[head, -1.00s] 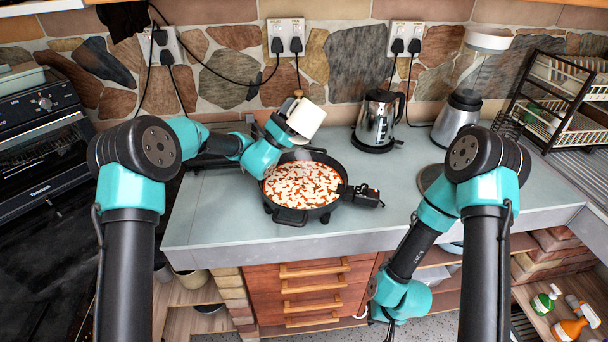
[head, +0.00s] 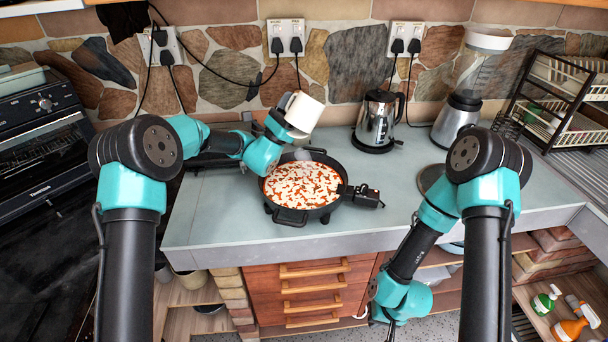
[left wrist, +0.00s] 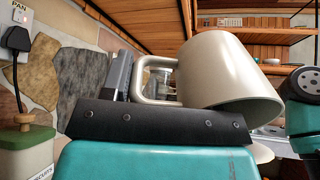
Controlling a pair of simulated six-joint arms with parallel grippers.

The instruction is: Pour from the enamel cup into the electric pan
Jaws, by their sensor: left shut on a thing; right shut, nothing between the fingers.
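The cream enamel cup (head: 306,112) is held in the air over the back of the electric pan, tipped over with its mouth angled down. My left gripper (head: 285,104) is shut on the cup's handle. The black electric pan (head: 291,217) stands on the counter under the cup, with red and white contents. No stream from the cup is clear to see. My right gripper (head: 378,314) is shut and empty, low in front of the drawers and only partly visible.
A steel kettle (head: 378,122) and a blender (head: 458,118) stand at the back right of the pan. A dish rack (head: 560,100) is at the far right.

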